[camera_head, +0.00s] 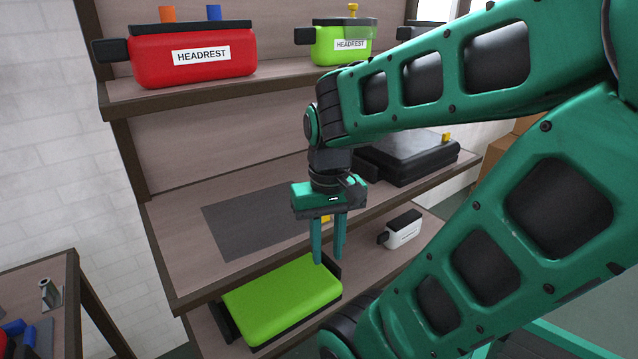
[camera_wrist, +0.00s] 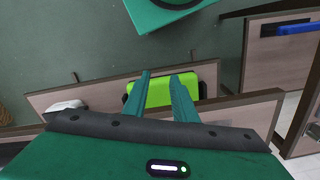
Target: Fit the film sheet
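No sheet that I can surely name as the film sheet shows. A flat dark grey rectangle (camera_head: 245,225) lies on the middle shelf; I cannot tell whether it is the film or a mat. My gripper (camera_head: 328,261) points down in front of the middle shelf's edge, right of that rectangle and above the lower shelf. Its two fingers are apart with nothing visible held between them. In the wrist view, the fingers (camera_wrist: 160,77) also stand apart, with a bright green case (camera_wrist: 158,93) beyond them.
The green case (camera_head: 285,300) and a small white case (camera_head: 403,232) lie on the lower shelf. A dark case (camera_head: 410,158) is on the middle shelf. Red (camera_head: 195,58) and green (camera_head: 341,46) HEADREST cases stand on the upper shelf. A side table (camera_head: 70,300) is at left.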

